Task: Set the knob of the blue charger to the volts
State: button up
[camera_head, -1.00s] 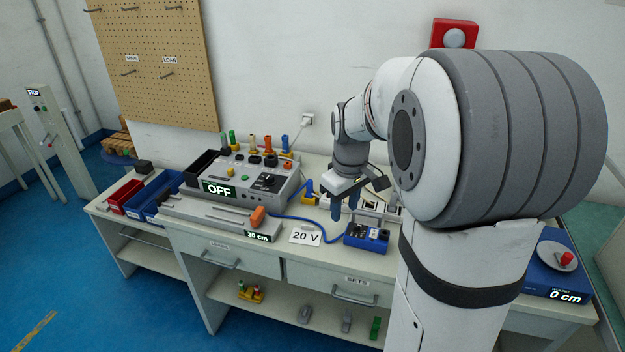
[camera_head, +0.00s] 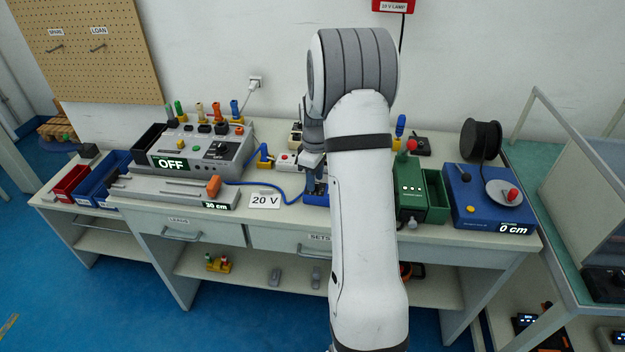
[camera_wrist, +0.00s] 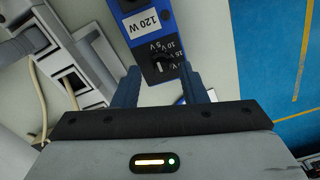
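The blue charger (camera_head: 316,199) lies at the front of the bench, mostly hidden behind my arm in the head view. In the wrist view the charger (camera_wrist: 150,35) shows a "120 W" label and a dark dial with volt marks such as 10 V and 5 V. The dial's knob (camera_wrist: 158,66) is small, and its exact setting is hard to read. A "20 V" card (camera_head: 263,200) lies to the left of the charger. My gripper (camera_wrist: 161,78) is open, its two blue fingers apart at either side of the charger's dial end. I cannot tell whether they touch it.
A grey unit reading "OFF" (camera_head: 200,150) and a grey slide reading "30 cm" (camera_head: 180,191) stand left. A blue cable (camera_head: 290,198) runs across the bench near the card. A green box (camera_head: 410,190) and a blue reel unit reading "0 cm" (camera_head: 480,205) stand right.

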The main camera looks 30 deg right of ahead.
jog(key=shift+f, duration=0.5)
jog(key=shift+c, duration=0.3)
